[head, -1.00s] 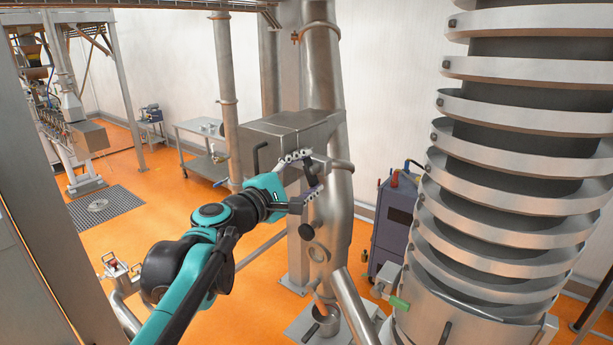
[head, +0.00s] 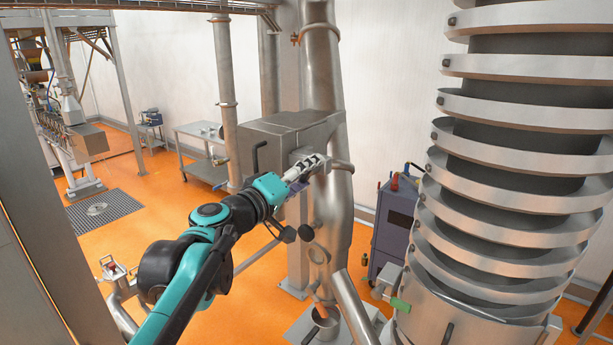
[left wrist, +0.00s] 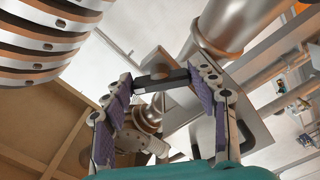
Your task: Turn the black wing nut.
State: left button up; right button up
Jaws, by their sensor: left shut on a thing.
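My left gripper (head: 318,162) is in front of the steel housing and pipe in the head view. In the left wrist view its two purple-padded fingers (left wrist: 160,80) close on the two ends of a short black bar. I take this bar to be the black wing nut (left wrist: 160,79). Steel fittings show behind it. In the head view the fingers hide the wing nut. My right gripper is in neither view.
A grey steel box (head: 285,132) and a vertical steel pipe (head: 339,205) stand right by the gripper. A round black knob (head: 306,232) is below it. A large ringed column (head: 500,210) stands at the right.

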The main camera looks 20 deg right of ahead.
pick_arm(q)
jog(key=shift+f+m, duration=0.15)
jog(key=shift+m, duration=1.55)
jog(key=o, duration=1.2)
jog(key=shift+c, duration=0.2)
jog(key=v, duration=1.2)
